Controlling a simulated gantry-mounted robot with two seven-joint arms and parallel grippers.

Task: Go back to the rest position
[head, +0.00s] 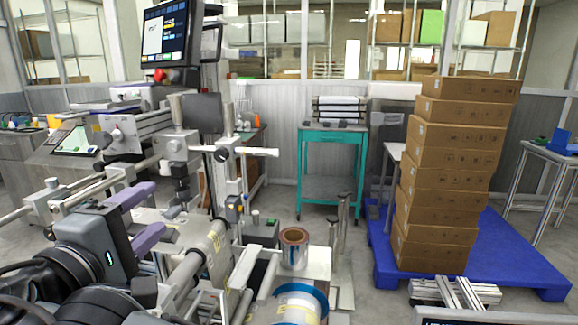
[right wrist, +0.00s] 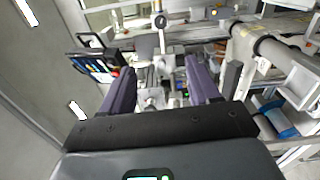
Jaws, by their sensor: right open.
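My right gripper (head: 162,210) is at the lower left of the head view, with its two purple fingers spread apart. In the right wrist view the same gripper (right wrist: 160,65) is open, with nothing held between the fingers; machine parts show beyond them. A silver film reel with an orange-brown core (head: 295,236) stands on a pale surface to the right of the gripper. A larger reel with blue edges (head: 300,303) is at the bottom of the head view, partly cut off. My left gripper does not show.
A machine with rollers (head: 205,250) and posts is close beside the right gripper. A monitor (head: 170,32) stands above it. A teal cart (head: 330,160) is behind. Stacked cartons (head: 445,175) stand on a blue pallet (head: 515,255) at the right. Some floor is clear around the cart.

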